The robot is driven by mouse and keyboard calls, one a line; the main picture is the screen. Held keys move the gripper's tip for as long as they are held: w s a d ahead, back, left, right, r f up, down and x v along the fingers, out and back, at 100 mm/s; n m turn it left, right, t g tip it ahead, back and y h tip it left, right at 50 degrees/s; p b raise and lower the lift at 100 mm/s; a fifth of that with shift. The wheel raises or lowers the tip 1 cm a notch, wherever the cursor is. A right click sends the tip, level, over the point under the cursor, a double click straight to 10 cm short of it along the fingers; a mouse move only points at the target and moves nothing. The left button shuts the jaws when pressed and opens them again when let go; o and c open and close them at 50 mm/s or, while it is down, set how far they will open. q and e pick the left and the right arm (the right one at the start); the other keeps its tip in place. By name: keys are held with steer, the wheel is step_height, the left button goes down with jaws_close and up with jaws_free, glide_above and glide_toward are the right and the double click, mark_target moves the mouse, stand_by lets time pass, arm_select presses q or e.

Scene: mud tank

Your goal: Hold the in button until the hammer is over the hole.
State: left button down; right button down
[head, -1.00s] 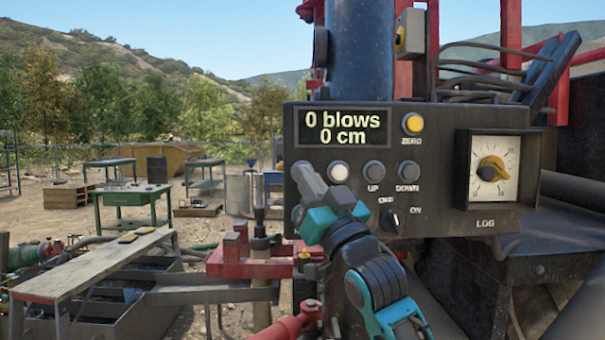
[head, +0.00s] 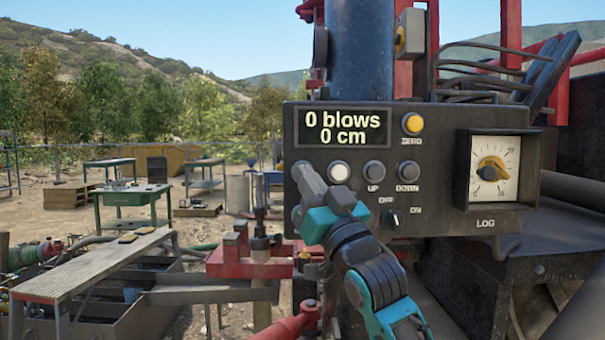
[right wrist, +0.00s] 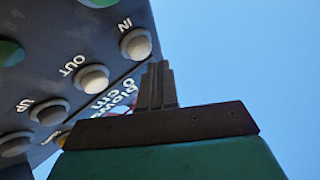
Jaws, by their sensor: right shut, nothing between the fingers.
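The dark control box (head: 292,128) faces me; its display reads 0 blows, 0 cm. I cannot make out the hole. My left gripper is out of view.
The OUT button (head: 339,171), UP button (head: 374,171) and DOWN button (head: 407,171) sit right of my gripper, above an OFF/ON switch (head: 390,219). A LOG dial (head: 493,172) is further right. A red clamp frame (head: 238,262) holds an upright rod below left.

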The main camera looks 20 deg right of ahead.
steer(key=shift+w, duration=0.1)
steer(key=shift+w+d, duration=0.15)
steer(key=shift+w, duration=0.2)
